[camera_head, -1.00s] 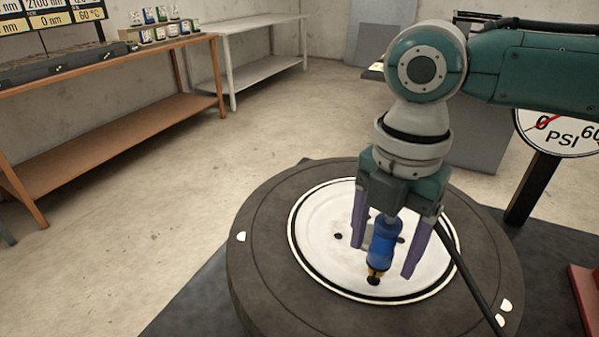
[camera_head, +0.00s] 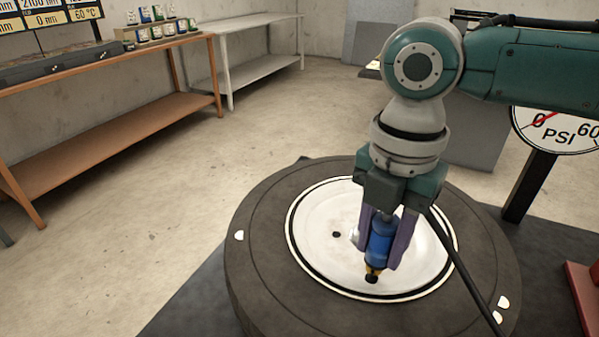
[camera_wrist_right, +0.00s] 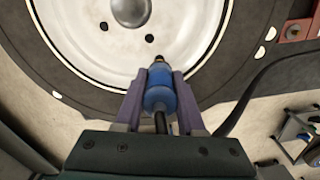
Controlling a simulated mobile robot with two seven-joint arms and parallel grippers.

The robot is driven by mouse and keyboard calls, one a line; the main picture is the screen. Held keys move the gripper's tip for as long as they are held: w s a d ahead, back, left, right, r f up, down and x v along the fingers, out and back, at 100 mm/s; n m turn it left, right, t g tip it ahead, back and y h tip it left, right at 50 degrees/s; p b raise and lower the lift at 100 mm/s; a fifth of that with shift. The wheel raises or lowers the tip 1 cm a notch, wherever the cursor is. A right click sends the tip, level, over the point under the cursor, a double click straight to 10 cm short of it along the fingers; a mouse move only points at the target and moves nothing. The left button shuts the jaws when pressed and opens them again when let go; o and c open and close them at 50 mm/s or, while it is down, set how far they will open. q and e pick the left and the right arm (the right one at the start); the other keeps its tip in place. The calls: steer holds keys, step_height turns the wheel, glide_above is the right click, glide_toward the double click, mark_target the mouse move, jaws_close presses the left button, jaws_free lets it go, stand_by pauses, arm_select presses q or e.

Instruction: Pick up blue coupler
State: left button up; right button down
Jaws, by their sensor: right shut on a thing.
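The blue coupler (camera_head: 381,240) is a blue cylinder with a brass and black lower end, over the white disc of the round grey platform. My right gripper (camera_head: 384,262) points down, its two purple fingers closed on the sides of the coupler. In the right wrist view the coupler (camera_wrist_right: 158,92) sits between the two fingers (camera_wrist_right: 159,100), its tip towards the white disc. A black hose (camera_head: 460,265) runs from near the gripper down to the lower right. I cannot tell whether the coupler touches the disc. My left gripper is not in view.
The round platform (camera_head: 262,235) has a dark rim around a white disc (camera_head: 325,225) with small holes. A pressure gauge (camera_head: 556,130) on a dark post stands at right. A wooden workbench (camera_head: 110,130) and a grey table (camera_head: 250,70) stand at back left, with open floor before them.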

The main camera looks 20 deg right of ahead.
steer(key=shift+r, duration=0.2)
steer(key=shift+r, duration=0.25)
step_height(320, 180, up, 22)
steer(key=p, duration=0.6)
